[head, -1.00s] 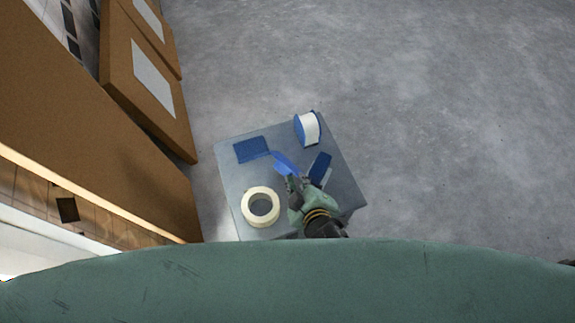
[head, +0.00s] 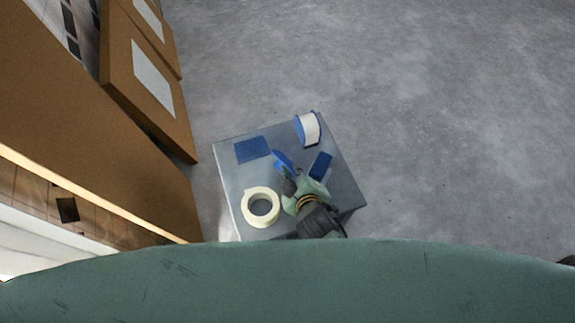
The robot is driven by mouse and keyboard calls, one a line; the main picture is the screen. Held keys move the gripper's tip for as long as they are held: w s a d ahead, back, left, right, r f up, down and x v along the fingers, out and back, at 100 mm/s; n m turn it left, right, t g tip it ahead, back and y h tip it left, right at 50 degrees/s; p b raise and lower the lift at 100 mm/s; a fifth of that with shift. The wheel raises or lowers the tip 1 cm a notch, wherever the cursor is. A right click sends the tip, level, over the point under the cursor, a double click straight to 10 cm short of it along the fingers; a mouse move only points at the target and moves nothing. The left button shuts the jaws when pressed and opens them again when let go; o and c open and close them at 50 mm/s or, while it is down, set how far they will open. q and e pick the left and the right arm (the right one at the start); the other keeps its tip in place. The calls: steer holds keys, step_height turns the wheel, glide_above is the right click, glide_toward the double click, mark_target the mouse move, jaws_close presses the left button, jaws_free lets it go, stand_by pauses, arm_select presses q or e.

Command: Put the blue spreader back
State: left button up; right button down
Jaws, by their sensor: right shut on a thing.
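The blue spreader (head: 282,160) is at my right gripper (head: 288,175), over the middle of the grey tabletop (head: 235,180). The gripper is shut on it, and its fingers hide part of the spreader. A flat dark blue rectangle (head: 252,149) lies on the tabletop just left of the spreader, with a small gap between them in the picture. I cannot tell how high the spreader is above the top. My left gripper is not in view.
A cream tape roll (head: 261,207) lies at the front left of the tabletop. A blue and white roll (head: 308,129) stands at the back. A blue block (head: 320,166) lies right of my gripper.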

step_height(320, 180, up, 10)
steer(key=shift+p, duration=0.8)
steer(key=w+d+r+m+h, duration=0.1)
steer(key=w+d+r, duration=0.35)
steer(key=r, duration=0.45)
steer(key=w+d+r+m+h, duration=0.1)
steer(key=w+d+r, duration=0.4)
steer(key=r, duration=0.4)
steer(key=s+d+r, duration=0.1)
steer(key=d+r, duration=0.2)
steer(key=r, duration=0.5)
steer(key=s+d+r, duration=0.2)
steer(key=d+r, duration=0.1)
steer(key=r, duration=0.6)
steer(key=shift+s, duration=0.3)
steer(key=shift+a, duration=0.1)
